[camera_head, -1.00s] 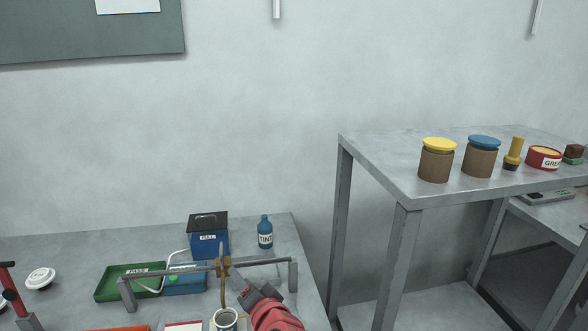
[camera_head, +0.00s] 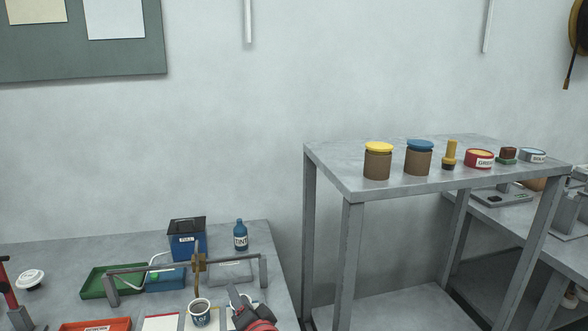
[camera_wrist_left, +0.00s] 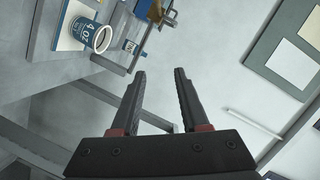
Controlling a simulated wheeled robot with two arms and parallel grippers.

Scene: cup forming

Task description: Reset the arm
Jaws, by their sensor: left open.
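My left gripper (camera_head: 240,300) is low in the head view, just right of a cup (camera_head: 200,313) marked "oz" on the workbench (camera_head: 225,248). In the left wrist view its two fingers (camera_wrist_left: 160,85) are spread apart with nothing between them. The same cup shows at the upper left of the wrist view (camera_wrist_left: 100,38), apart from the fingers. A round pale rim shows partly behind the gripper in the head view. My right gripper is in neither view.
A metal rail frame (camera_head: 185,264) spans the bench. A green tray (camera_head: 97,284), a blue "FULL" box (camera_head: 187,241), a "TINT" bottle (camera_head: 240,235) and a red tray (camera_head: 95,325) lie around it. A raised grey table (camera_head: 345,178) at right carries several jars.

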